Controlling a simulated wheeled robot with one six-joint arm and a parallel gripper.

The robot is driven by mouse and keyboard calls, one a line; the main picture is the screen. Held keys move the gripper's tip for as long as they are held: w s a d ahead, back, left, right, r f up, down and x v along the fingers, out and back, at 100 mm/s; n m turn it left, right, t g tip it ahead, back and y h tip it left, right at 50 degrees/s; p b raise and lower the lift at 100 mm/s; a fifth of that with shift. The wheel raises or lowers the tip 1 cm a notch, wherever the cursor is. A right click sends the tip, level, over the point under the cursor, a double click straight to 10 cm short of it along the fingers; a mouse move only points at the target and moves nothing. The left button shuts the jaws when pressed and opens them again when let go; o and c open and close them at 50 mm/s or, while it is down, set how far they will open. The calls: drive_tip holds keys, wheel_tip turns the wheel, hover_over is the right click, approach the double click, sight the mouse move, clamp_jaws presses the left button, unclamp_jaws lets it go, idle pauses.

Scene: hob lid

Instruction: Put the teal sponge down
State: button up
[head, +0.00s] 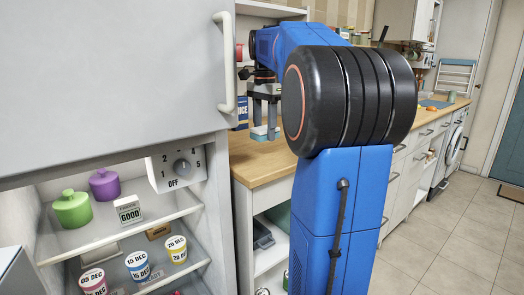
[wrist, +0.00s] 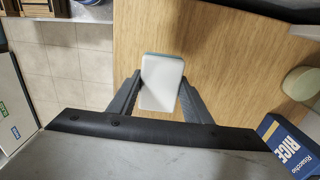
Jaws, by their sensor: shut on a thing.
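The teal sponge (head: 265,133) shows in the head view between the fingers of my gripper (head: 266,120), low over the wooden counter (head: 262,166). In the wrist view the sponge (wrist: 161,82) shows a white face with a thin teal edge at the top. My gripper (wrist: 158,98) is shut on it, one dark finger on each side. Whether the sponge touches the counter or hangs a little above it, I cannot tell. My blue arm hides part of the counter in the head view.
A blue rice box (wrist: 287,145) stands on the counter at the right of the wrist view. A rounded pale green thing (wrist: 300,82) is also at the right edge. The open fridge (head: 125,75) fills the left of the head view. Bare counter surrounds the sponge.

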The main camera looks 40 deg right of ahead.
sight(265, 158)
drive_tip(key=shift+f, duration=3.35)
drive_tip(key=shift+f, duration=0.3)
drive_tip(key=o, duration=1.1)
drive_tip(key=shift+o, duration=0.4)
drive_tip(key=shift+s+f, duration=0.1)
drive_tip(key=shift+f, duration=0.1)
wheel_tip(265, 158, up, 13)
drive_tip(key=shift+r, duration=0.1)
